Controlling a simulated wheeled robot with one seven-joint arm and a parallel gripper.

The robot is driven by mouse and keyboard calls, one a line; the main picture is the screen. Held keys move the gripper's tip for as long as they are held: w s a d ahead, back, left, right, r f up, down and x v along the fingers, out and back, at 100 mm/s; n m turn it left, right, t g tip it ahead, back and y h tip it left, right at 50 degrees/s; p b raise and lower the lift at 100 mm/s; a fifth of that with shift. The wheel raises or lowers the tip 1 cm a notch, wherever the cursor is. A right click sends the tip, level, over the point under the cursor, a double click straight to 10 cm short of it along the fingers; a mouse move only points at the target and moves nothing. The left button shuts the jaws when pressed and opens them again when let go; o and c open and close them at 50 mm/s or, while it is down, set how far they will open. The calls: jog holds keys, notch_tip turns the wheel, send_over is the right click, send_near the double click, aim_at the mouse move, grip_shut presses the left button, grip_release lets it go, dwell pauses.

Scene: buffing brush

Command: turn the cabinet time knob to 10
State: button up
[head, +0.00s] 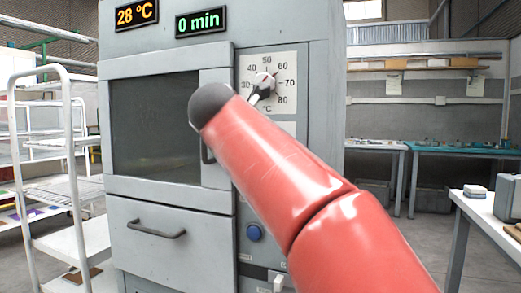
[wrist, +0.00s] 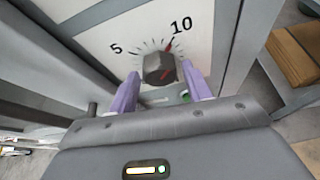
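The cabinet (head: 215,55) is a grey unit with a green display (head: 200,22) reading 0 min. In the wrist view the time knob (wrist: 158,67) is a dark grey faceted knob on a white dial plate marked 5 and 10. Small red marks show at the knob and on the dial towards 10; its exact pointer direction is unclear. My gripper (wrist: 162,73) has two purple fingers, open, one on each side of the knob's lower part. A gap seems to show at the right finger; contact cannot be told. In the head view my red arm hides the time knob and gripper.
A temperature knob (head: 262,86) sits above, under a 28 °C display (head: 136,14). The cabinet has a windowed door (head: 155,125) and a drawer handle (head: 156,230). A white rack (head: 75,170) stands left; tables stand right. Brown boards (wrist: 293,55) show right in the wrist view.

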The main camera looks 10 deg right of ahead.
jog(key=shift+o, duration=0.8)
jog(key=shift+r, duration=0.1)
jog(key=v, duration=0.8)
jog(key=shift+p, duration=0.3)
jog(key=shift+d, duration=0.1)
